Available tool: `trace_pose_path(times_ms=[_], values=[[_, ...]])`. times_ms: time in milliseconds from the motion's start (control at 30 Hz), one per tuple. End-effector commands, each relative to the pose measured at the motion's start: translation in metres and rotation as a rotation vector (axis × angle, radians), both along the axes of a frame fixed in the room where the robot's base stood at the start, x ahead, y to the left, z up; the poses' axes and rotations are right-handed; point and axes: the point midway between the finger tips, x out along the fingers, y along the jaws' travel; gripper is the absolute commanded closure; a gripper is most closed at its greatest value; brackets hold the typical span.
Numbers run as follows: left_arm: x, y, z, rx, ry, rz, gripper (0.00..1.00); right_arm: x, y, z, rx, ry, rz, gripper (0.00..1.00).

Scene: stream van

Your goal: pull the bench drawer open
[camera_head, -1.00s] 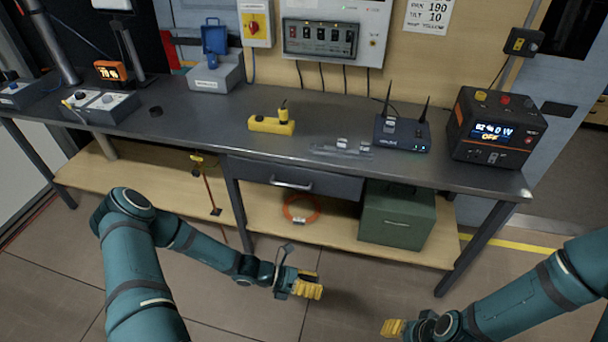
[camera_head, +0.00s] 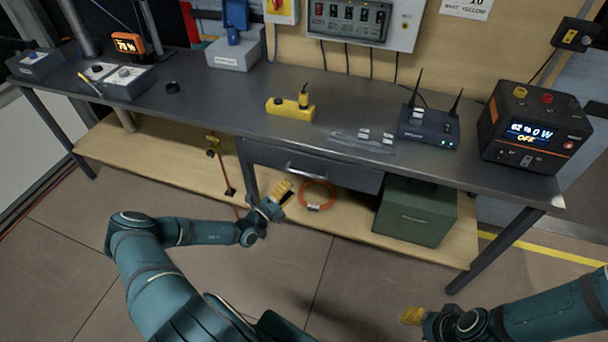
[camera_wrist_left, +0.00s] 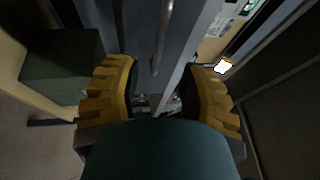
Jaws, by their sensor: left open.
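The bench drawer (camera_head: 350,180) is a dark grey front under the bench top, and it looks shut. Its pale bar handle (camera_head: 305,172) runs along the front; in the left wrist view the handle (camera_wrist_left: 162,38) lies ahead, between the lines of the two fingers. My left gripper (camera_head: 282,191), with yellow fingers, is just below and left of the handle in the head view. It is open and empty in the left wrist view (camera_wrist_left: 158,92), apart from the handle. My right gripper (camera_head: 412,316) is low at the right, away from the bench; its finger gap is not clear.
The bench top (camera_head: 225,105) carries a yellow device (camera_head: 290,108), a router (camera_head: 428,125) and a power station (camera_head: 532,128). Below, a green box (camera_head: 415,212) and an orange cable coil (camera_head: 317,194) sit on the wooden shelf (camera_head: 175,165). Bench legs flank the space; the floor in front is clear.

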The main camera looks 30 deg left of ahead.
Motion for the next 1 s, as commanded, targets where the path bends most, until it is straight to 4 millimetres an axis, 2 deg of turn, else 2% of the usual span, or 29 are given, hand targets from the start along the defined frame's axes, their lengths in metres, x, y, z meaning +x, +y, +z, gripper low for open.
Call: trace_pose_path(times_ms=[200,400,600,833,867,900,1000], values=[[0.042,-0.008,0.006,0.001,-0.001,-0.002,0.59,0.001,0.0,-0.008,0.0,-0.004,-0.001,0.53],[0.066,-0.011,0.01,0.002,0.001,-0.002,0.59,0.002,0.0,-0.012,-0.001,-0.006,-0.001,0.53],[0.076,-0.013,0.013,0.001,0.0,-0.001,0.59,0.003,0.0,-0.013,-0.001,-0.007,-0.002,0.53],[0.076,-0.013,0.013,0.001,0.001,-0.001,0.59,0.003,0.0,-0.012,-0.001,-0.007,-0.002,0.53],[0.076,-0.013,0.013,0.001,0.001,-0.001,0.56,0.003,0.0,-0.012,-0.001,-0.007,-0.002,0.53],[0.076,-0.013,0.013,0.001,0.001,-0.001,0.7,0.003,0.0,-0.012,-0.001,-0.007,-0.002,0.53],[0.076,-0.013,0.013,0.001,0.001,-0.002,1.0,0.003,0.0,-0.012,-0.001,-0.007,-0.002,0.53]])
